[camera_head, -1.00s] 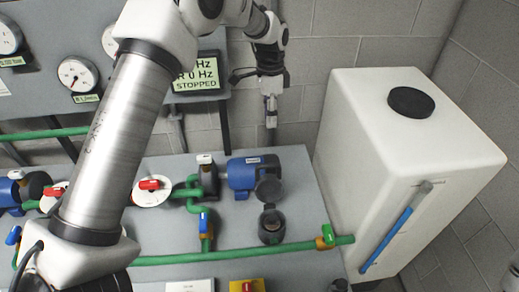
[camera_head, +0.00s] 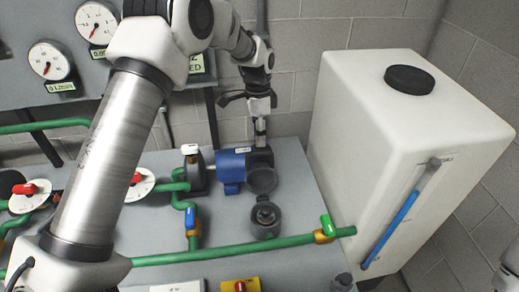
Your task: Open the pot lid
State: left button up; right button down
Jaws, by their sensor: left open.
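The dark round pot (camera_head: 265,222) stands on the grey bench in front of the blue pump (camera_head: 231,166). A small ring or knob shows at its top, too small to tell. A dark round disc (camera_head: 262,181) stands between the pot and the pump; I cannot tell whether it is the pot's lid or part of the pump. My right gripper is not in view.
Green pipes (camera_head: 220,253) with coloured valve handles run along the bench in front of the pot. A big white tank (camera_head: 400,150) stands to the right. Gauges (camera_head: 50,60) hang at the back left. Bare bench (camera_head: 298,190) lies right of the pot.

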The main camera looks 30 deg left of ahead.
pick_arm(q)
jog(key=f, duration=0.5)
jog(key=shift+s+p, duration=0.2)
jog(key=shift+p, duration=0.15)
jog(key=shift+d, duration=0.1)
grip_shut()
jog(key=shift+s+r, duration=0.1)
